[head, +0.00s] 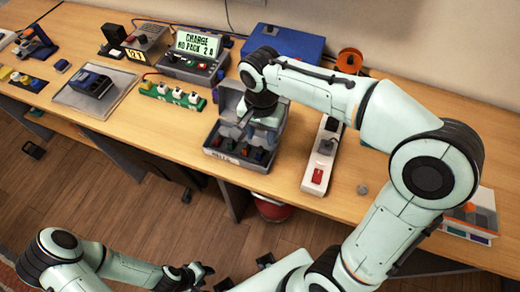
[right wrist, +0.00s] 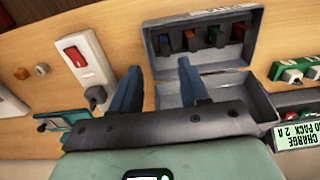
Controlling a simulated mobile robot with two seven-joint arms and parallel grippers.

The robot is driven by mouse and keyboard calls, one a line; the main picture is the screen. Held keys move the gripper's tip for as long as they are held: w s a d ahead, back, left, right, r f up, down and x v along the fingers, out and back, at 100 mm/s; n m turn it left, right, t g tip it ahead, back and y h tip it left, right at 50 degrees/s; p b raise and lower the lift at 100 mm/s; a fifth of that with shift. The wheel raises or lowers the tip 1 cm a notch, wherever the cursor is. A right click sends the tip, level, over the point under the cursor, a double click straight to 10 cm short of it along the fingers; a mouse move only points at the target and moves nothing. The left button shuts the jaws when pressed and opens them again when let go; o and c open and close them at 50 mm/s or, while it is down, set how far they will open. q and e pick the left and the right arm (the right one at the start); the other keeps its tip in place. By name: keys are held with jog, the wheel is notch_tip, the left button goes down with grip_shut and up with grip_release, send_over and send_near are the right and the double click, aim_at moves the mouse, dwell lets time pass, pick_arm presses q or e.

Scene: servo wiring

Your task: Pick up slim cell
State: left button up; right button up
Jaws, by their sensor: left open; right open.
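An open grey case (head: 212,152) with a label on its front stands near the table's front edge. Several small cells in different colours sit in its compartments. I cannot tell which is the slim cell. My right gripper (head: 262,128) is above the case and hides part of it; in the right wrist view it (right wrist: 158,88) is open and empty. My left gripper (head: 192,274) is open, low in front of the table, away from the case.
A white power strip (head: 318,172) with a red switch lies right of the case. A charger with a lit display (head: 195,45) stands behind left, near a green board (head: 172,96). A blue box (head: 290,42) is behind. Bare table lies left of the case.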

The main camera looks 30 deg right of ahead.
send_over(259, 153)
notch_tip(259, 153, down, 4)
jog(key=f, duration=0.1)
notch_tip(259, 153, down, 5)
jog(key=shift+f, duration=0.1)
grip_shut()
